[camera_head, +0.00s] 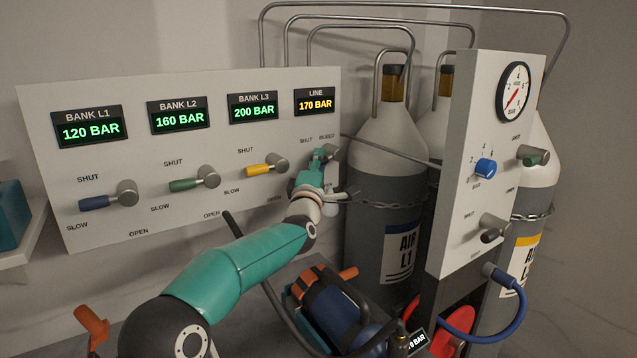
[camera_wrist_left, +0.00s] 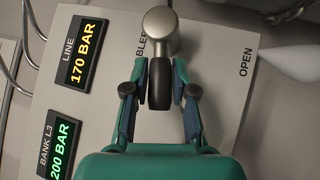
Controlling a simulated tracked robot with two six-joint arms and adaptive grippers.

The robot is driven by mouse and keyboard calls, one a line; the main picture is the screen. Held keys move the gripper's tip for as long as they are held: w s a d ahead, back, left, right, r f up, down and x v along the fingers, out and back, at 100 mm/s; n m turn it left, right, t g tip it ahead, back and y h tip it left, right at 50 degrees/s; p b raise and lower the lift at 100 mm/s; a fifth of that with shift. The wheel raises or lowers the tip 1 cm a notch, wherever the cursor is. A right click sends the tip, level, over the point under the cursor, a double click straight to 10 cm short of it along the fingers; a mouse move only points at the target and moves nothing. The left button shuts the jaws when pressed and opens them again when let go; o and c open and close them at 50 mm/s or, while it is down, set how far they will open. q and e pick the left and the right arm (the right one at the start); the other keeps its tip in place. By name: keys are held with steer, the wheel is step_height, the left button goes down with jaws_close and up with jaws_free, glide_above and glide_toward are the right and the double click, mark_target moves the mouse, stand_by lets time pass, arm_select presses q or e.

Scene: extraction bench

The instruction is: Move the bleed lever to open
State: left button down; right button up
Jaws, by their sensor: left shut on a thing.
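The bleed lever is at the right end of the white panel, under the LINE display. In the left wrist view its black handle (camera_wrist_left: 159,84) sits between my left gripper's fingertips (camera_wrist_left: 159,95), below its round metal hub (camera_wrist_left: 159,33). The word BLEED is partly hidden behind the lever, and the word OPEN (camera_wrist_left: 246,62) shows to its right. In the head view the metal hub (camera_head: 331,152) shows beside my left gripper (camera_head: 318,160), which hides most of the handle. My left gripper is shut on the handle. My right gripper is in neither view.
The blue (camera_head: 97,202), green (camera_head: 186,184) and yellow (camera_head: 258,170) bank levers stick out along the panel to the left. Grey gas cylinders (camera_head: 385,165) and a chain stand right of the panel. A second panel (camera_head: 470,130) with a gauge stands in front of them.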

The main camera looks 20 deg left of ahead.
arm_select(q)
steer(key=shift+w+d+f+n+t+y+b, duration=0.15)
steer(key=shift+f+n+t+y+b, duration=0.3)
steer(key=shift+n+b, duration=0.6)
steer(key=shift+w+d+f+n+t+y+b, duration=0.15)
steer(key=shift+f+n+y+b, duration=0.45)
steer(key=shift+b, duration=0.75)
steer(key=shift+w+d+f+n+t+y+b, duration=0.1)
steer(key=shift+w+f+n+t+y+b, duration=0.3)
steer(key=shift+n+b, duration=0.65)
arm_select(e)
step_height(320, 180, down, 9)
arm_select(q)
steer(key=shift+s, duration=0.2)
steer(key=c, duration=1.3)
jaws_free()
steer(key=o, duration=0.4)
steer(key=shift+a+r, duration=0.1)
steer(key=shift+r, duration=0.05)
steer(key=shift+s+r, duration=0.1)
steer(key=shift+r+y, duration=0.1)
steer(key=shift+y, duration=0.25)
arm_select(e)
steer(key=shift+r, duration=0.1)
arm_select(q)
steer(key=shift+s, duration=0.1)
